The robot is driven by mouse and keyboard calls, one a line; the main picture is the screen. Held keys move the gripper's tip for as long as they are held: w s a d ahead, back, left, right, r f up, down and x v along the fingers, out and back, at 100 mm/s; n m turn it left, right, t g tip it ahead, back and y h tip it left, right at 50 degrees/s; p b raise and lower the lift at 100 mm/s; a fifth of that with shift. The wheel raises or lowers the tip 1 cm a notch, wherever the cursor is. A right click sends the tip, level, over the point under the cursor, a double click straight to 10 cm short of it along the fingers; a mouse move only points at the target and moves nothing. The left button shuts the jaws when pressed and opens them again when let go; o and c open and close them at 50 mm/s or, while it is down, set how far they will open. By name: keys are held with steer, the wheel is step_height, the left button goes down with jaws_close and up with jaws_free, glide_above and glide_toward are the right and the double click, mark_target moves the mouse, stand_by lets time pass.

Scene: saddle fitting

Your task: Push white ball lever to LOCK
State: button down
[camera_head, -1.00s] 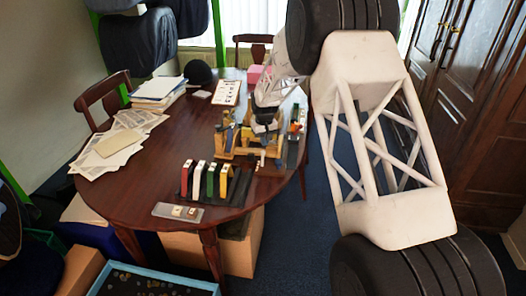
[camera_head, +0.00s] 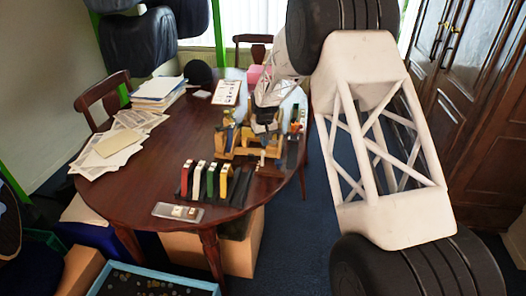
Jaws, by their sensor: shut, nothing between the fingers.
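A wooden fixture (camera_head: 238,153) with yellow and tan parts stands on the round table near its right side. A small white or pale knob (camera_head: 262,161) shows at the front of the fixture; it is too small to tell whether it is the white ball lever. No LOCK mark can be read. My gripper (camera_head: 265,128) is shut and empty, over the back right of the fixture. My arm comes down from the upper right and hides part of the fixture. I cannot tell whether the fingertips touch anything.
A rack of coloured saddle-like pieces (camera_head: 216,181) stands in front of the fixture, with a clear tray (camera_head: 178,212) before it. Papers (camera_head: 112,143) lie at the left and a clipboard sheet (camera_head: 226,92) behind. The table's left middle (camera_head: 140,185) is clear.

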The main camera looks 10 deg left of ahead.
steer(key=shift+f, duration=0.65)
stand_by(0.6)
steer(key=shift+r, duration=0.25)
stand_by(0.8)
steer(key=shift+s, duration=4.3)
steer(key=shift+w, duration=0.65)
stand_by(0.7)
